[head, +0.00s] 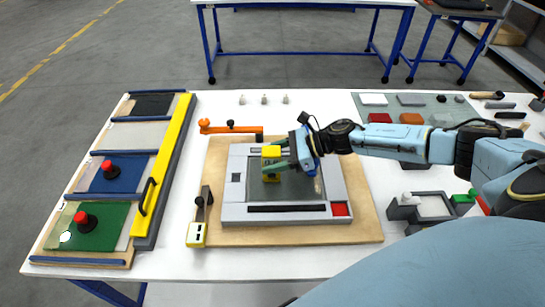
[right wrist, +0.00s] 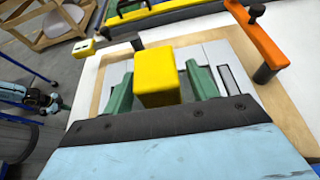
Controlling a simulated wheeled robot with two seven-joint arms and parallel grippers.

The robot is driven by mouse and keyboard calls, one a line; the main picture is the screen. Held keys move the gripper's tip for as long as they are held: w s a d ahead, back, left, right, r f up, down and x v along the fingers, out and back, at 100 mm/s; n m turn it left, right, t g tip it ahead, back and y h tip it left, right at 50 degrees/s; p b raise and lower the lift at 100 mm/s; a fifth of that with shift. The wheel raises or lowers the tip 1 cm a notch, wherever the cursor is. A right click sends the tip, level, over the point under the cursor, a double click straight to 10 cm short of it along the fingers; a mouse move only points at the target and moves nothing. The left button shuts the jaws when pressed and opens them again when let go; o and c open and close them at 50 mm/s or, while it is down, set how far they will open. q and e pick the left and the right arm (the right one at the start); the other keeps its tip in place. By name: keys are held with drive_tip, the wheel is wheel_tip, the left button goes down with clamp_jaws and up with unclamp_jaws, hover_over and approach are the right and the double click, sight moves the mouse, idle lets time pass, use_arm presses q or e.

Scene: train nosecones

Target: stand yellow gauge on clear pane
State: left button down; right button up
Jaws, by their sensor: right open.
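The yellow gauge (head: 271,151) stands upright over the clear pane (head: 297,187), which lies in a grey frame on a wooden board. The gauge's foot seems to rest on the pane, though contact is hard to tell. My right gripper (head: 276,157) comes in from the right with its green fingers on either side of the gauge. In the right wrist view the yellow gauge (right wrist: 156,76) sits between the open fingers (right wrist: 160,85), with a narrow gap on the right side.
A yellow-and-grey tool (head: 197,232) lies on the board's left edge. An orange handle (head: 230,128) lies at its back edge. A panel with a long yellow bar (head: 160,165) and red knobs stands left.

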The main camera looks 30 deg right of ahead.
drive_tip(key=shift+r, duration=0.2)
drive_tip(key=b+v, duration=0.1)
drive_tip(key=v, duration=0.9)
drive_tip(key=shift+s+d+b, duration=0.15)
drive_tip(key=shift+d+b, duration=0.15)
drive_tip(key=shift+s+d+r, duration=0.3)
drive_tip(key=shift+d+r, duration=0.1)
drive_tip(key=shift+d, duration=0.15)
